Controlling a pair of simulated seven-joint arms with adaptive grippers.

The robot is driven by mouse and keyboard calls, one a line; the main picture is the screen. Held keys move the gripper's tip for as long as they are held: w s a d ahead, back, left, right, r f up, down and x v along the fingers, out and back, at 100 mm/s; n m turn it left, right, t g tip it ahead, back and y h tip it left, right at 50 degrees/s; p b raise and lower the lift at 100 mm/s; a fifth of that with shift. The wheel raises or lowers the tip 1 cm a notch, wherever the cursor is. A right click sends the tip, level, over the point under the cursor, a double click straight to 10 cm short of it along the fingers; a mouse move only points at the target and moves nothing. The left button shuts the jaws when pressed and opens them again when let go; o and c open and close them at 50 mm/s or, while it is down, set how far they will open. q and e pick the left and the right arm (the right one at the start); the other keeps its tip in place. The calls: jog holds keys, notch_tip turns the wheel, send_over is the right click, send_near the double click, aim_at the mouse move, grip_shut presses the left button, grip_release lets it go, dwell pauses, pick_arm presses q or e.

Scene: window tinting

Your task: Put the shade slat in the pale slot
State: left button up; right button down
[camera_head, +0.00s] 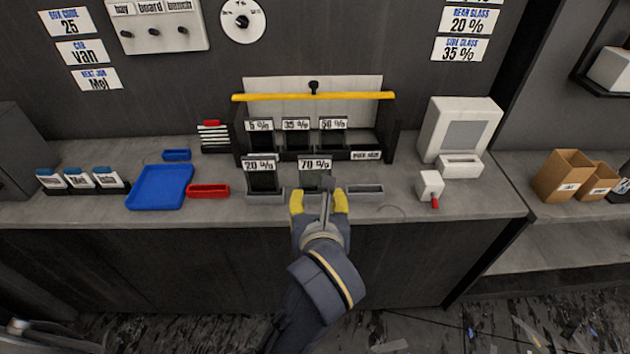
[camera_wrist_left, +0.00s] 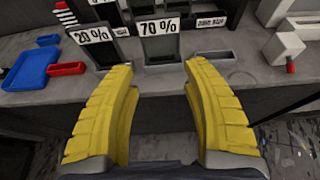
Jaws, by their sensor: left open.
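Dark shade slats labelled 5 % (camera_head: 261,133), 35 % (camera_head: 296,132) and 50 % (camera_head: 332,132) stand in the black rack (camera_head: 393,140). A slat labelled 20 % (camera_head: 262,180) and a greyer one labelled 70 % (camera_head: 313,180) stand upright in front, in grey holders. An empty light grey slot (camera_head: 366,191) lies right of the 70 % slat; which slot is the pale one I cannot tell. My left gripper (camera_head: 320,198) is open and empty before the 70 % slat (camera_wrist_left: 161,47), its yellow fingers either side of it in the wrist view (camera_wrist_left: 158,75). My right gripper is out of view.
A blue tray (camera_head: 160,187) and red tray (camera_head: 208,191) lie left on the grey counter. A yellow bar (camera_head: 312,97) spans the rack top. A white device (camera_head: 459,130) and small white block (camera_head: 430,186) stand right. The counter's front edge is near my gripper.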

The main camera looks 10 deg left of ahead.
pick_arm(q)
jog(key=shift+c, duration=0.9)
